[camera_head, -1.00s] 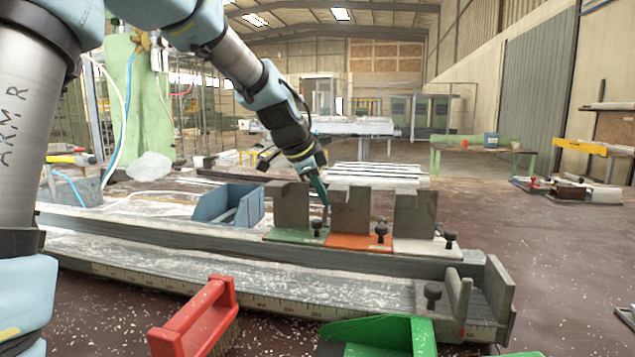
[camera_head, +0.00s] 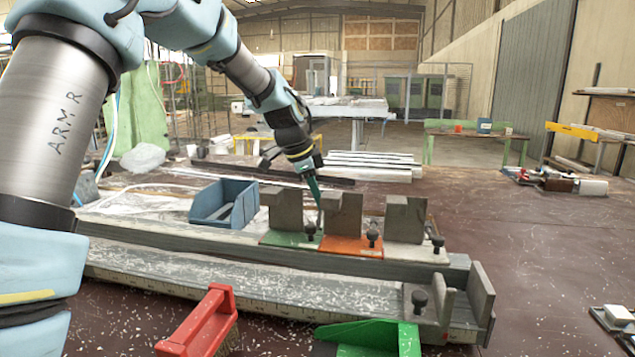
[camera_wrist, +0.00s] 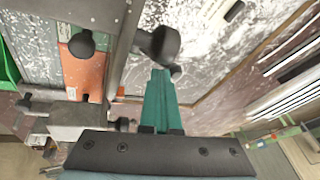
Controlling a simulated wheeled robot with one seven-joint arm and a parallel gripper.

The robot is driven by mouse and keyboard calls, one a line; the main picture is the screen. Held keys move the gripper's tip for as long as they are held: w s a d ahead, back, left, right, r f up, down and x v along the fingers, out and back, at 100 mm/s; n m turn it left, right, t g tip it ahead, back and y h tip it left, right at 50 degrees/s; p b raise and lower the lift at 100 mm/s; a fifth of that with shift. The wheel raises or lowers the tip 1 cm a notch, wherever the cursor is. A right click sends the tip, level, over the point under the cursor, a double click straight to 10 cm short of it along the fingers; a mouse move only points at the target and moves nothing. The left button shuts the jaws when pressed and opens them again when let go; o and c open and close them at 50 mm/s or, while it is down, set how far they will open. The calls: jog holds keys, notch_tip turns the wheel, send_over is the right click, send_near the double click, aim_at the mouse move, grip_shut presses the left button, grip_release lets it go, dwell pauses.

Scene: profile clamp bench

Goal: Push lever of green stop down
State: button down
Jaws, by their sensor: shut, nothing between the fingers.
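The green stop is a grey notched block (camera_head: 284,212) on a green base plate (camera_head: 285,239), at the left of three stops on the grey rail. The lever's lower part is hard to make out.
The orange stop (camera_head: 352,246) stands close on the right, with the white stop (camera_head: 405,220) beyond. A blue bin (camera_head: 225,205) is left of the green stop. A red brush (camera_head: 203,322) and green dustpan (camera_head: 375,338) lie in front of the rail.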

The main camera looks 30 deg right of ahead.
jog(key=g+y+p, duration=0.1)
jog(key=p, duration=0.2)
jog(key=shift+w+d+r, duration=0.3)
jog(key=shift+w+d, duration=0.1)
jog(key=shift+w+d+f+g+y+p, duration=0.4)
jog(key=shift+g+y+p, duration=0.2)
jog(key=shift+p, duration=0.65)
jog(key=shift+f, duration=0.35)
jog(key=shift+w+d+f, duration=0.3)
jog(key=shift+f, duration=0.2)
jog(key=shift+w+d+f, duration=0.25)
jog(key=shift+w+f, duration=0.05)
jog(key=shift+f, duration=0.3)
